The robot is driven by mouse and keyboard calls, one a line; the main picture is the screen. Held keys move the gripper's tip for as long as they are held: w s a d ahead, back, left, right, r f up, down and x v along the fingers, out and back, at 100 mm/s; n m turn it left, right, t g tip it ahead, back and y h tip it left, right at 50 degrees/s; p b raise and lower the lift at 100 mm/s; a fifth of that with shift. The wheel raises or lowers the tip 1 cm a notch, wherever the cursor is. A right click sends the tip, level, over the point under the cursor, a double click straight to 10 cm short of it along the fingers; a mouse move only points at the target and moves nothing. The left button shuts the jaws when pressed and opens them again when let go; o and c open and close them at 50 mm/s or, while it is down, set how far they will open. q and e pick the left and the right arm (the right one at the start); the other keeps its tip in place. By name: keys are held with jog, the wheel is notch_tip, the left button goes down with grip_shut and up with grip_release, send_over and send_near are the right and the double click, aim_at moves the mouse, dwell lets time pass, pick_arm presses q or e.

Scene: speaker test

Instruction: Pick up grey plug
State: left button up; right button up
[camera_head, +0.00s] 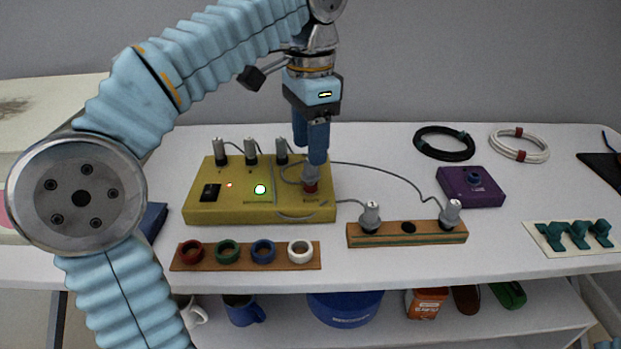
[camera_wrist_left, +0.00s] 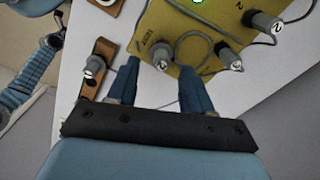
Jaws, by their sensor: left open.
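Several grey plugs are in view. One grey plug (camera_head: 310,178) stands in a red socket on the right part of the yellow box (camera_head: 230,212). My left gripper (camera_head: 309,152) points down just above it, and its fingers hide part of the plug. In the left wrist view, the open left gripper (camera_wrist_left: 158,68) has a grey plug (camera_wrist_left: 160,54) just ahead, between its fingertips. Three grey plugs (camera_head: 250,152) stand along the box's back edge. Two more plugs (camera_head: 371,215) stand in a wooden block (camera_head: 408,238). My right gripper is not in view.
A wooden strip with coloured rings (camera_head: 245,267) lies in front of the box. A purple box (camera_head: 471,187) and coiled black (camera_head: 445,144) and white (camera_head: 519,145) cables lie to the right. Grey wires (camera_head: 385,172) run from the plugs.

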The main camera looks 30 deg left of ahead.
aim_at(310, 175)
pick_arm(q)
notch_tip(310, 175, down, 5)
jog(key=shift+w+f+b, duration=0.1)
jog(key=shift+w+b, duration=0.05)
jog(key=shift+b, duration=0.6)
grip_shut()
jog(key=shift+r+p, duration=0.3)
jog(key=shift+r, duration=0.35)
jog(key=r, duration=0.2)
jog(key=r+p, duration=0.1)
jog(key=shift+s+d, duration=0.1)
jog(key=shift+s, duration=0.15)
jog(key=s+d+r+p, duration=0.3)
jog(key=s+d+r, duration=0.2)
jog(key=s+r, duration=0.3)
jog(key=s, duration=0.4)
jog(key=shift+s+d+r, duration=0.15)
jog(key=shift+s+r, duration=0.05)
jog(key=shift+r, duration=0.2)
